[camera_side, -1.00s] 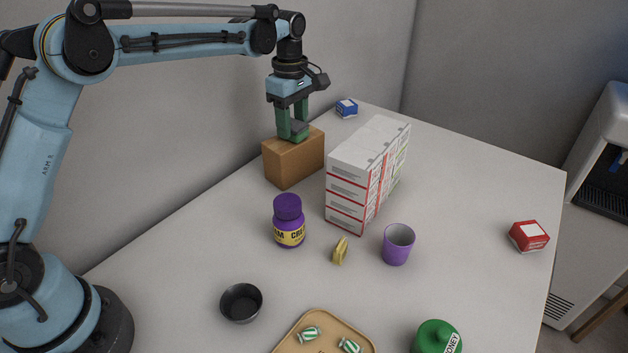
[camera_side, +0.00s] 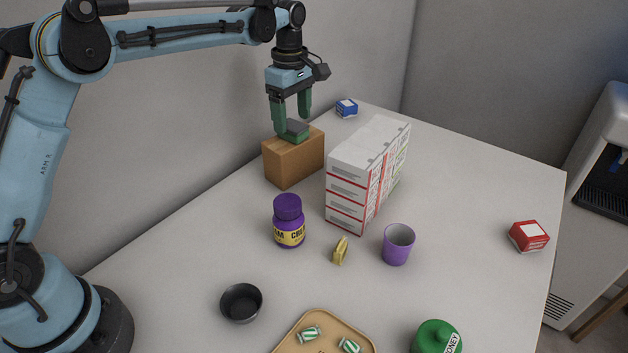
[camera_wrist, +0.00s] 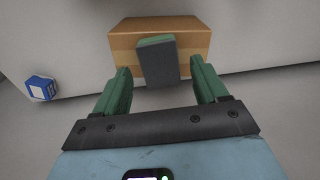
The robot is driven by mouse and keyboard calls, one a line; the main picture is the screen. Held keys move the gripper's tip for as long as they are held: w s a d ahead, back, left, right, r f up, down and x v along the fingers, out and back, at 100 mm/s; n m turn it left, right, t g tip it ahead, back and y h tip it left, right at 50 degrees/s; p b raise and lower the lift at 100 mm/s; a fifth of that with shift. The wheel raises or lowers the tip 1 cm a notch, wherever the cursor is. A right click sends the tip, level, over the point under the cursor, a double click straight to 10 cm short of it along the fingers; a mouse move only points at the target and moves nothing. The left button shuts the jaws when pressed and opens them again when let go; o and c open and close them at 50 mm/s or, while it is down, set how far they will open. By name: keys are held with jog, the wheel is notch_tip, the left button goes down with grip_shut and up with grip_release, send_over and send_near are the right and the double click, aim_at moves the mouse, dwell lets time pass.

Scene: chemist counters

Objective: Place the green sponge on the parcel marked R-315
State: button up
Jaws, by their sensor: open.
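The green sponge (camera_side: 294,133), with a dark grey top layer, lies on top of a brown cardboard parcel (camera_side: 284,165). No marking on the parcel can be read from here. In the wrist view the sponge (camera_wrist: 157,60) lies across the top of the parcel (camera_wrist: 195,41) and reaches its near edge. My gripper (camera_side: 291,125) is open, with its green fingers apart above and around the sponge. In the wrist view a gap shows between the sponge and each finger of my gripper (camera_wrist: 160,78).
A stack of white boxes (camera_side: 350,179) stands close right of the parcel. A blue box (camera_side: 346,108) is behind. In front are a purple jar (camera_side: 288,222), a purple cup (camera_side: 397,245), a black bowl (camera_side: 241,303) and a tray (camera_side: 320,316). The counter's right side is mostly clear.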

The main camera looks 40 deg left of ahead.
aim_at(293, 125)
jog(key=s+r+m+t, duration=0.2)
jog(key=s+r+m, duration=0.3)
jog(key=r, duration=0.8)
jog(key=s+f+m+t, duration=0.2)
jog(key=s+f+m, duration=0.4)
jog(key=s, duration=0.3)
jog(key=s+d+f+m+t, duration=0.1)
jog(key=s+f+m+t, duration=0.2)
jog(key=s+f+m, duration=0.3)
jog(key=s+m, duration=0.1)
jog(key=s, duration=0.2)
